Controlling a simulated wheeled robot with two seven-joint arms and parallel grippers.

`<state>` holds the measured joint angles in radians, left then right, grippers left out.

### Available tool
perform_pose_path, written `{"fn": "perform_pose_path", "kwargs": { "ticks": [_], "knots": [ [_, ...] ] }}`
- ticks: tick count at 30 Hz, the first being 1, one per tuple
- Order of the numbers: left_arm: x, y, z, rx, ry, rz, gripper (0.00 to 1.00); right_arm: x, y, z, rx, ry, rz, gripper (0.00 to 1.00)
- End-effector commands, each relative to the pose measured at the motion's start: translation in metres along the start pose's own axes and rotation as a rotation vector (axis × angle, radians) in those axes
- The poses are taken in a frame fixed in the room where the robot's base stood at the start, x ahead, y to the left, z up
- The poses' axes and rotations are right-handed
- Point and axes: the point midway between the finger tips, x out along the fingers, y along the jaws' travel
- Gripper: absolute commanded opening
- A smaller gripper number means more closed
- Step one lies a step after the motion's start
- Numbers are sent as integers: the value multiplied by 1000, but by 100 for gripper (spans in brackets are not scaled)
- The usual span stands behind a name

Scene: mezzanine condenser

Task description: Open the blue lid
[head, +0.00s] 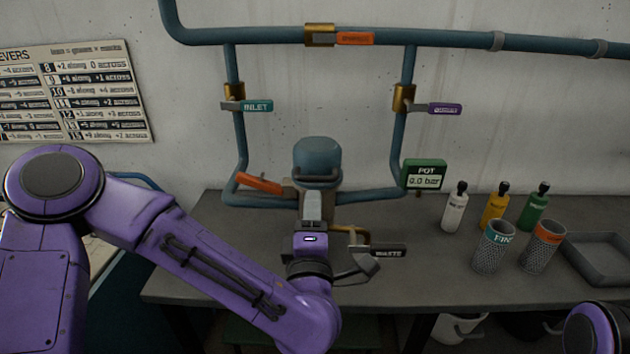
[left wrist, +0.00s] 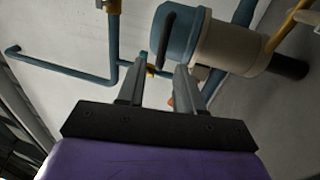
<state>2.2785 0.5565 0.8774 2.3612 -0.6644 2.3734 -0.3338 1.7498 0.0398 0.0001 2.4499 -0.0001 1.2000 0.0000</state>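The blue lid (head: 318,155) caps the pot at the middle of the bench and looks closed. A dark bar handle (head: 318,175) crosses its front. In the left wrist view the lid (left wrist: 184,28) shows sideways on the pale pot body (left wrist: 232,45), with its dark handle (left wrist: 167,36) beyond the fingertips. My left gripper (head: 313,200) is in front of the pot, just below the handle. In the left wrist view my left gripper (left wrist: 160,72) is open, with nothing seen between its fingers. It hides part of the pot in the head view. My right gripper is out of view.
Blue pipes flank the pot, with an orange lever (head: 260,184) to its left. The WASTE lever (head: 388,251) and a gauge (head: 424,174) are to its right. Bottles (head: 493,210), mesh cups (head: 494,250) and a tray (head: 600,260) stand further right on the bench (head: 225,235).

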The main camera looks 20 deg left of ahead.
Motion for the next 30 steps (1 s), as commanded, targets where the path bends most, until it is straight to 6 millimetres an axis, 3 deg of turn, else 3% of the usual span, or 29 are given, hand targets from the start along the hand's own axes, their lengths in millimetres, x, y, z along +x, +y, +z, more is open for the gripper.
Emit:
{"fn": "perform_pose_path", "kwargs": {
  "ticks": [3, 10, 15, 22, 26, 30],
  "knots": [
    [29, 4, -2, 3, 7, -6, 36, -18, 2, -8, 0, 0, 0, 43],
    [74, 2, -1, 7, 2, -5, 36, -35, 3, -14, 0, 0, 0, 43],
    [88, -1, -1, 7, 0, -5, 36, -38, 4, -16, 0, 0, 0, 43],
    [89, -2, 0, 7, -1, -5, 36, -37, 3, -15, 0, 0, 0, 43],
    [89, -2, 0, 7, -2, -5, 0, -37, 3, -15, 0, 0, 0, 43],
    [88, -2, 0, 7, -2, -5, 0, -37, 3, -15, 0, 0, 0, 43]
  ]
}}
